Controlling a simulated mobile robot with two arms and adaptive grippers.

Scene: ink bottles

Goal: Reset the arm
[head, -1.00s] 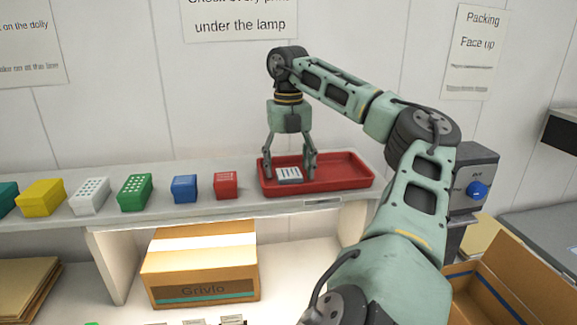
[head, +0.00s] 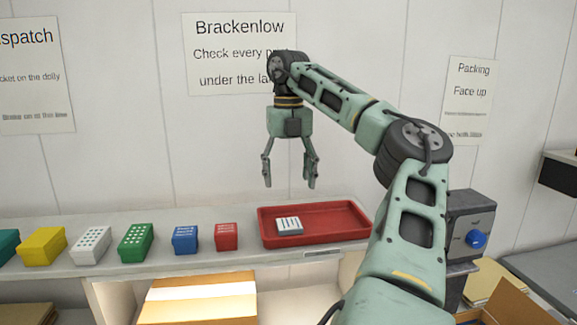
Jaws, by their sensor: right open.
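My right gripper (head: 290,184) is open and empty. It hangs fingers down, in the air above the red tray (head: 335,222) on the shelf. A small white and blue-grey block with dark marks on its top (head: 289,226) lies in the left part of the tray, apart from the fingers. My right arm comes in from the lower right and arches over to the gripper. My left gripper is not in view.
A row of boxes stands left of the tray: red (head: 226,237), blue (head: 185,239), green (head: 136,243), white (head: 91,245), yellow (head: 43,246) and teal (head: 8,246). A grey machine with a blue knob (head: 476,239) stands right. A cardboard box (head: 197,304) sits below the shelf.

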